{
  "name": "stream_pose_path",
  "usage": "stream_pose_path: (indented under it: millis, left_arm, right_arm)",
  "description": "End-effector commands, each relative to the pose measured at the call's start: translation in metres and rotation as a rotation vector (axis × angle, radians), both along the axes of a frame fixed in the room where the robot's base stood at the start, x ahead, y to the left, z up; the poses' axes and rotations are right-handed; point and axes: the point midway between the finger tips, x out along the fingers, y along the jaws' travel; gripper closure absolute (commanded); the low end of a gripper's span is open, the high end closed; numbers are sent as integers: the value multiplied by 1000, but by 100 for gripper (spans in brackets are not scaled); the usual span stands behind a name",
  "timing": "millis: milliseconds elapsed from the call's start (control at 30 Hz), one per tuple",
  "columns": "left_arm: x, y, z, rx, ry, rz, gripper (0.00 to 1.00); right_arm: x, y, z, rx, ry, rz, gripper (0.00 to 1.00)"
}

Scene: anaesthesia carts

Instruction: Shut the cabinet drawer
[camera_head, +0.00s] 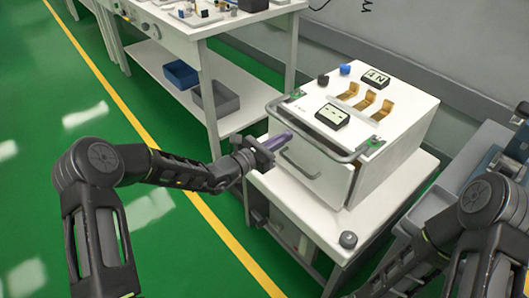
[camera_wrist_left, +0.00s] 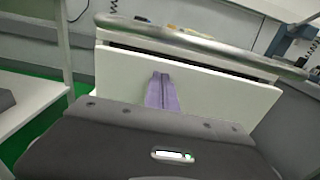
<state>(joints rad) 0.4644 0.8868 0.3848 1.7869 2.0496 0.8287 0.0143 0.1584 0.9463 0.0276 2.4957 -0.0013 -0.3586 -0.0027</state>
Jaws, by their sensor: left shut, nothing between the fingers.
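The white cabinet (camera_head: 388,140) stands on a white cart at the right of the head view. My right gripper is out of view.
A metal rail (camera_head: 310,137) runs along the cabinet's top front edge. Gold brackets and small displays sit on top. A round dark knob (camera_head: 348,240) is at the cart's near corner. A white workbench (camera_head: 205,30) with blue and grey bins stands behind left. Green floor is free at left.

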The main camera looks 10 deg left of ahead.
Motion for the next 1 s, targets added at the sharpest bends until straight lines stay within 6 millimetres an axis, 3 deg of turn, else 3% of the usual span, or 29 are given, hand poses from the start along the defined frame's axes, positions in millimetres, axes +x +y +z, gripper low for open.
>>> stream_pose_path:
  millis: [100,300,767,1000]
  left_arm:
    - [16,-14,-2,0,-1,-1,100]
    - [28,-23,0,0,0,0,100]
    - [28,-22,0,1,1,1,100]
    - [27,-10,1,1,2,-2,100]
  right_arm:
    - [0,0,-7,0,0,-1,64]
    - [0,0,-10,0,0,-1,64]
    - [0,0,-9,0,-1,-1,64]
    - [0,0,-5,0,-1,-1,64]
